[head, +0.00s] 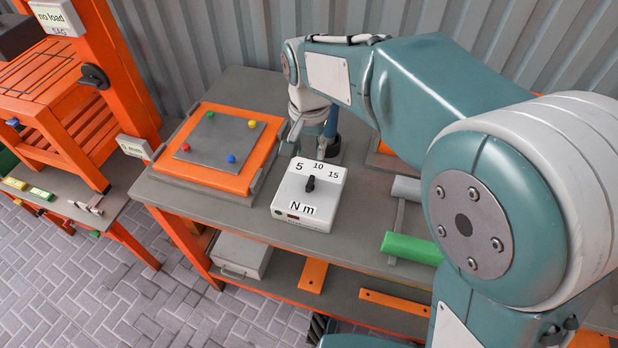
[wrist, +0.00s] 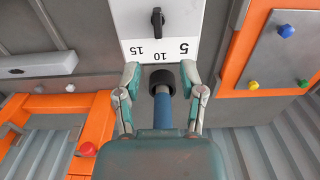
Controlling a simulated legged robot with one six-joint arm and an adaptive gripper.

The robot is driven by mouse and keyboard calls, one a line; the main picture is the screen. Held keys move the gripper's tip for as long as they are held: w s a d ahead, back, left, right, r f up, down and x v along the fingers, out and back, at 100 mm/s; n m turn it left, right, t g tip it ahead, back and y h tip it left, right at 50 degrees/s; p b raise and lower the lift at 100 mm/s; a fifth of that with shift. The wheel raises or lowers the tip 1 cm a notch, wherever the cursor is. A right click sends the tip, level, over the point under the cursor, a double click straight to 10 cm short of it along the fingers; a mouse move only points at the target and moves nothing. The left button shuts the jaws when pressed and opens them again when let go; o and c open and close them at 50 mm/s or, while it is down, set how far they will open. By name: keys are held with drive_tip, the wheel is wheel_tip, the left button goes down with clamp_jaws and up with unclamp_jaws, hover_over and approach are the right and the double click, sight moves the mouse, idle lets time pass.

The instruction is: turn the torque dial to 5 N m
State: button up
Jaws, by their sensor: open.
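The white torque dial box (head: 292,207) stands on the grey bench, marked 5, 10, 15 and "N m". Its black knob (head: 310,184) lies roughly in line with the 10 mark. In the wrist view the knob (wrist: 157,20) is at the top, with the 5 (wrist: 183,47) to its lower right. My gripper (wrist: 160,72) is open near the box's numbered edge, apart from the knob. A blue shaft with a black end (wrist: 162,81) shows between its fingers, with gaps on both sides. In the head view my gripper is partly hidden by my arm.
An orange-framed grey plate (head: 215,140) with several coloured knobs lies left of the dial box. A green block (head: 411,248) and a grey cylinder (head: 406,188) lie to its right. An orange stand (head: 120,70) is at far left. A corrugated wall is behind.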

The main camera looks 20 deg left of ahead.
sight(310, 180)
wheel_tip(310, 180, down, 10)
drive_tip(key=shift+d+f, duration=0.1)
drive_tip(key=shift+f, duration=0.1)
clamp_jaws()
